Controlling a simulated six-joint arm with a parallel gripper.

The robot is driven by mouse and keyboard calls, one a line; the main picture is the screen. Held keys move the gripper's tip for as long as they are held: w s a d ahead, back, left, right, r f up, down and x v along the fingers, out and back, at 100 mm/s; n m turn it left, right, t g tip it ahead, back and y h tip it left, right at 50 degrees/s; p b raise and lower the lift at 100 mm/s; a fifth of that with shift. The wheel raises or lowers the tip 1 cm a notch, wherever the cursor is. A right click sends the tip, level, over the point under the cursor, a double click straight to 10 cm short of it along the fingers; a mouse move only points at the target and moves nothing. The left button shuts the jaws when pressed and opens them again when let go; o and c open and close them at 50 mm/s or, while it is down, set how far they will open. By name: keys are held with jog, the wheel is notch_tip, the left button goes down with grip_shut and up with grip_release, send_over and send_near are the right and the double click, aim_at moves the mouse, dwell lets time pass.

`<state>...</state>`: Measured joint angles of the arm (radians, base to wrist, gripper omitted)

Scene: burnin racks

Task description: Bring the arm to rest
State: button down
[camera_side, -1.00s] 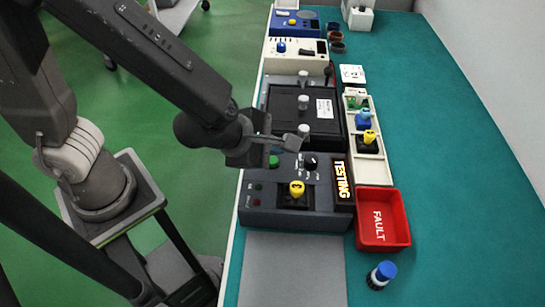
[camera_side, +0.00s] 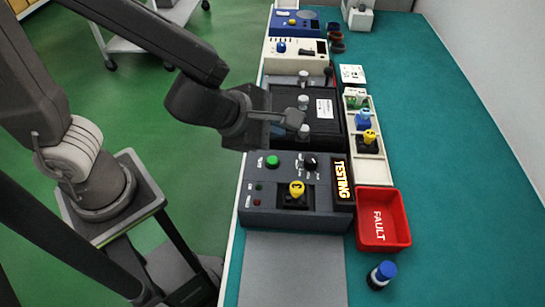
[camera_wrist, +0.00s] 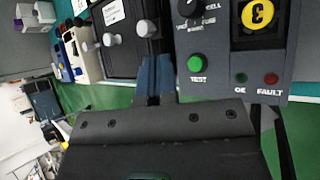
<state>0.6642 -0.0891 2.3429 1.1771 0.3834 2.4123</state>
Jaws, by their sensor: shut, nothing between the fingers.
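My gripper (camera_side: 291,122) is shut and empty. In the side view it is above the black box (camera_side: 320,128) and the far edge of the grey test station, apart from the station's controls. In the wrist view the closed fingers (camera_wrist: 154,85) point at the gap between the black box and the station (camera_wrist: 283,77). The station holds a yellow-topped part marked 3 (camera_side: 297,188). It has a green button (camera_side: 272,161), a black knob (camera_side: 310,161) and a lit TESTING sign (camera_side: 343,180).
A red FAULT bin (camera_side: 382,240) and a blue-capped bottle (camera_side: 382,275) stand at the front right. A cream tray (camera_side: 375,150) holds several coloured parts. A cream device (camera_side: 297,60) and a blue device (camera_side: 292,27) stand farther back.

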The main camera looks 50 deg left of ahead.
jog(key=shift+a+r+n, duration=0.1)
jog(key=shift+a+n, duration=0.2)
jog(key=shift+n, duration=0.2)
jog(key=s+a+r+m+g, duration=0.1)
jog(key=s+a+r+m, duration=0.1)
jog(key=m, duration=0.6)
jog(key=s+a+r+m+g+y, duration=0.1)
jog(key=s+a+r+m, duration=0.2)
jog(key=a+m, duration=0.3)
jog(key=s+a+r+m+g, duration=0.1)
jog(key=s+a+r+m, duration=0.2)
jog(key=m, duration=0.9)
jog(key=shift+s+a+r, duration=0.15)
jog(key=shift+s+a, duration=0.55)
jog(key=shift+a, duration=0.1)
